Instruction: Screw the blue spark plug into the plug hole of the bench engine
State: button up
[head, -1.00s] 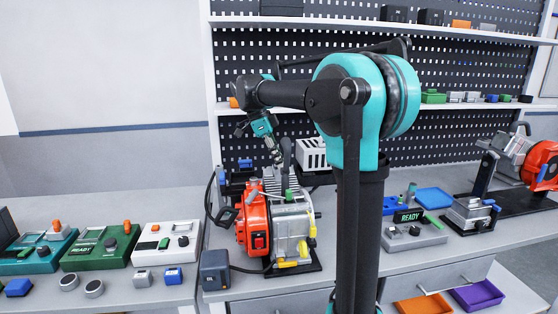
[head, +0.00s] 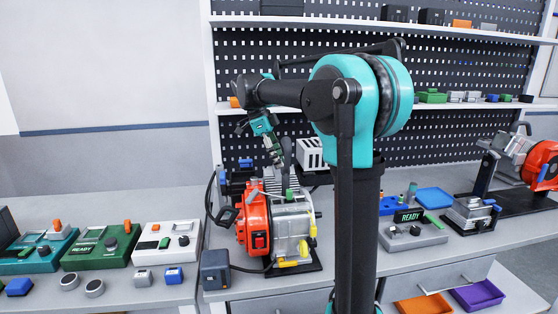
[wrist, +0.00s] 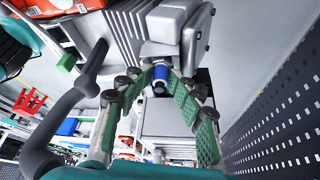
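The bench engine (head: 292,222), with a red-orange housing and grey finned body, stands on the bench in the head view. My gripper (head: 279,163) points down at its back top side, partly hidden by a dark upright part. In the wrist view my gripper (wrist: 160,80) has its green-padded fingers close on both sides of the blue spark plug (wrist: 160,73), seemingly shut on it. The plug lies in line with a grey block of the engine (wrist: 160,50). The plug hole itself is hidden, and I cannot tell how deep the plug sits.
A dark curved hose (wrist: 75,97) runs close beside my gripper. A perforated panel (wrist: 275,125) stands on the other side. In the head view a dark grey box (head: 215,269) sits at the bench's front left, and a READY device (head: 412,234) stands to the right.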

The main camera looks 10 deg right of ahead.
jog(key=s+v, duration=0.1)
jog(key=v, duration=0.6)
jog(key=shift+w+r, duration=0.4)
jog(key=shift+w, duration=0.15)
jog(key=shift+a, duration=0.15)
